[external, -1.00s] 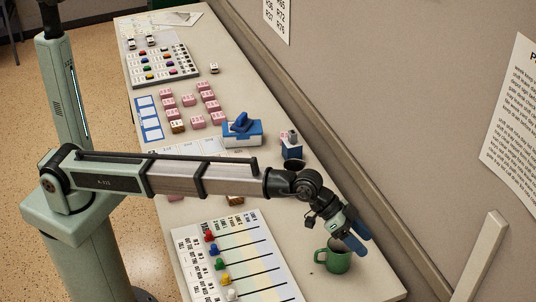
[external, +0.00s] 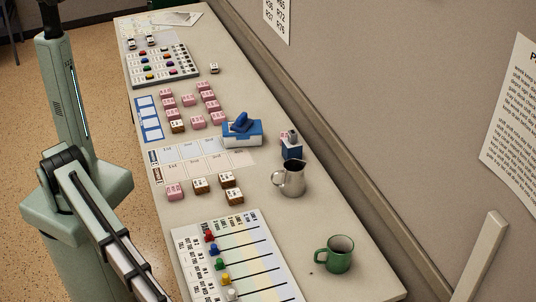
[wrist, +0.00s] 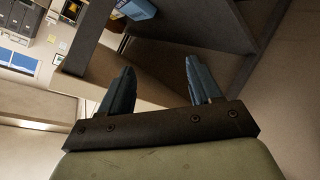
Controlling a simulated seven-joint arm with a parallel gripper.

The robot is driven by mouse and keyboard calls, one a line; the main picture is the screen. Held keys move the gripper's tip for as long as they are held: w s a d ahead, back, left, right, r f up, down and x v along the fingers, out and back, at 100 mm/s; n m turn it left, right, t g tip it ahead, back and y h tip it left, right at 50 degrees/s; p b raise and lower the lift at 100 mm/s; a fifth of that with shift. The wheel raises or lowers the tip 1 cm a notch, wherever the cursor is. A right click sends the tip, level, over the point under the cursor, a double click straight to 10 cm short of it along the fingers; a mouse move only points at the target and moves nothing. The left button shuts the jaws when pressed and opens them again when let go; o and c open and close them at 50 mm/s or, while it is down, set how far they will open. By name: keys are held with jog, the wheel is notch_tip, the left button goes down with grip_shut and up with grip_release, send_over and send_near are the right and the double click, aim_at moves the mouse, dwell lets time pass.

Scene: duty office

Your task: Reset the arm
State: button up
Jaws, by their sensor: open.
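My arm (external: 112,240) runs down from its column at the left and leaves the external view at the bottom edge, so my gripper is out of that picture. In the wrist view my gripper (wrist: 158,88) shows two blue-grey fingers spread apart with nothing between them. Beyond the fingers are dark grey panels, like shelving or furniture, and pale floor. The gripper is away from the table top.
The long table holds a green mug (external: 338,256), a metal pitcher (external: 291,180), a blue and white box (external: 242,134), several pink blocks and a board with coloured pegs (external: 245,262). A wall runs along its right side.

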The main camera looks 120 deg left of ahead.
jog(key=s+a+f+g, duration=0.1)
jog(key=s+f+g, duration=0.3)
jog(key=s+f, duration=0.9)
jog(key=s+a+f+m+g+y, duration=0.1)
jog(key=s+a+f+g+y, duration=0.15)
jog(key=s+a+f, duration=0.55)
jog(key=s+a+f+g+y, duration=0.1)
jog(key=s+a+f+g, duration=0.2)
jog(key=s+a+f, duration=0.5)
jog(key=s+a+f+m+g, duration=0.1)
jog(key=s+a+f+g, duration=0.2)
jog(key=s, duration=0.8)
jog(key=s+a+f+g+y, duration=0.1)
jog(key=s+a+f+g, duration=0.3)
jog(key=s, duration=0.6)
jog(key=s+a+m+g, duration=0.1)
jog(key=s+a+g, duration=0.1)
jog(key=s+a, duration=0.65)
jog(key=shift+t+y, duration=0.25)
jog(key=shift+y, duration=0.4)
jog(key=s+a, duration=0.1)
jog(key=a, duration=0.1)
jog(key=s+a+r, duration=0.1)
jog(key=a, duration=0.1)
jog(key=shift+s, duration=0.4)
